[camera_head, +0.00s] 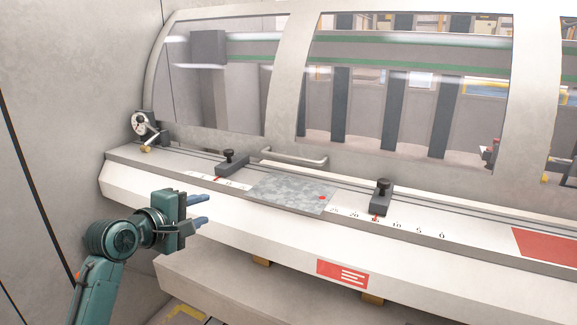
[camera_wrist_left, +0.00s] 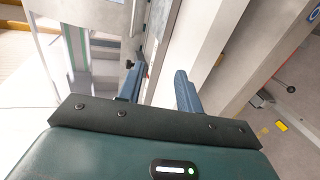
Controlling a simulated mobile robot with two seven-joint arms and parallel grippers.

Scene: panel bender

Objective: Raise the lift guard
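The lift guard (camera_head: 287,80) is a light frame with clear windows standing behind the bench of the bender, its lower edge near the bench top. A grey bar handle (camera_head: 293,160) sits at its bottom, behind the metal sheet. My left gripper (camera_head: 206,210) is in front of the bench's left part, left of the handle and apart from it. In the left wrist view its two blue fingers (camera_wrist_left: 158,88) stand apart with nothing between them. My right gripper shows in neither view.
A metal sheet (camera_head: 290,192) lies on the bench between two black-knobbed stops (camera_head: 232,163) and (camera_head: 381,197). A dial (camera_head: 141,124) is at the left end. A red label (camera_head: 342,274) marks the bench front (camera_head: 225,226). A wall (camera_head: 70,130) bounds the left.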

